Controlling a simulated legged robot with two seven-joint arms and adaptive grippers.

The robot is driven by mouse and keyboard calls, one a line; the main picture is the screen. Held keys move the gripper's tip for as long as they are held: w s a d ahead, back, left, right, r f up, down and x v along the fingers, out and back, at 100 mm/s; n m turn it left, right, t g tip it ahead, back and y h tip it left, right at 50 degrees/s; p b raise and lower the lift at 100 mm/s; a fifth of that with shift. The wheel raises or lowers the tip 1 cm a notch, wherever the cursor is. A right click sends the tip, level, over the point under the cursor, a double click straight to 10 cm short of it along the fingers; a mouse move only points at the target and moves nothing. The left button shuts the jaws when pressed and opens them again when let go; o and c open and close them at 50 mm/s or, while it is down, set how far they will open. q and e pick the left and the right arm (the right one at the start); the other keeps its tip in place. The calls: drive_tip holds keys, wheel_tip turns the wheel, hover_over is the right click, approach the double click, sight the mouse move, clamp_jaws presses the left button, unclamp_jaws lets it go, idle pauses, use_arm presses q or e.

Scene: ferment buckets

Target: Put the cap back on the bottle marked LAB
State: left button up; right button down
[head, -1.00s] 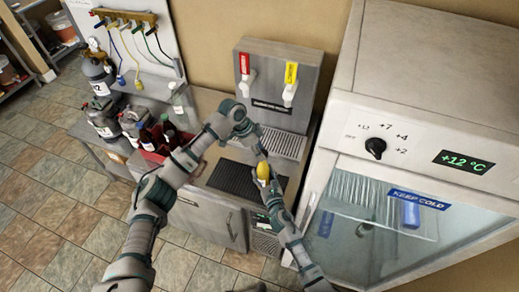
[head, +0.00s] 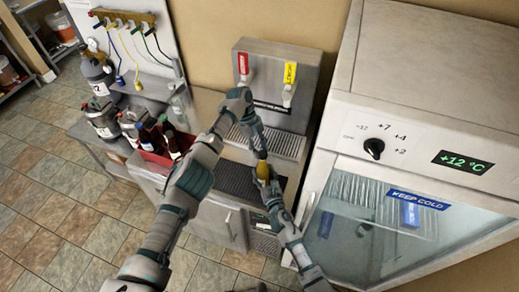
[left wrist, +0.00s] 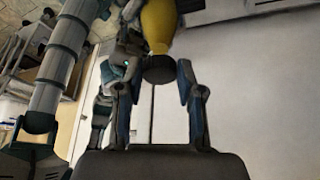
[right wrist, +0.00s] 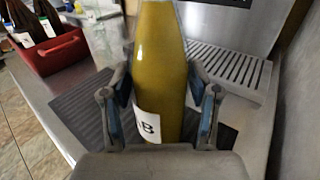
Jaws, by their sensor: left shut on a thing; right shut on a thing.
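The bottle (head: 262,171) is amber-yellow and stands roughly upright in my right gripper (head: 268,186), over the counter. In the right wrist view the bottle (right wrist: 160,70) is between the fingers of my right gripper (right wrist: 160,108), and its white label (right wrist: 148,122) shows the letters "AB", the rest hidden. My left gripper (head: 261,155) is at the bottle's top. In the left wrist view a dark cap (left wrist: 158,70) sits between the fingertips of my left gripper (left wrist: 158,80), at the narrow end of the bottle (left wrist: 158,25). Whether the cap is seated on the neck cannot be told.
A dark drip mat (head: 238,180) lies on the counter below. Behind it stands a tap tower (head: 275,80) with a grated tray (head: 285,143). A red crate (head: 155,157) with bottles is at the left. A fridge (head: 400,220) stands close on the right.

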use_arm(q)
drive_tip(key=shift+s+d, duration=0.1)
drive_tip(key=shift+s, duration=0.1)
drive_tip(key=o, duration=0.8)
drive_tip(key=shift+c, duration=0.2)
drive_tip(key=shift+w+r, duration=0.15)
drive_tip(key=shift+r, duration=2.1)
drive_tip(key=shift+c, duration=0.5)
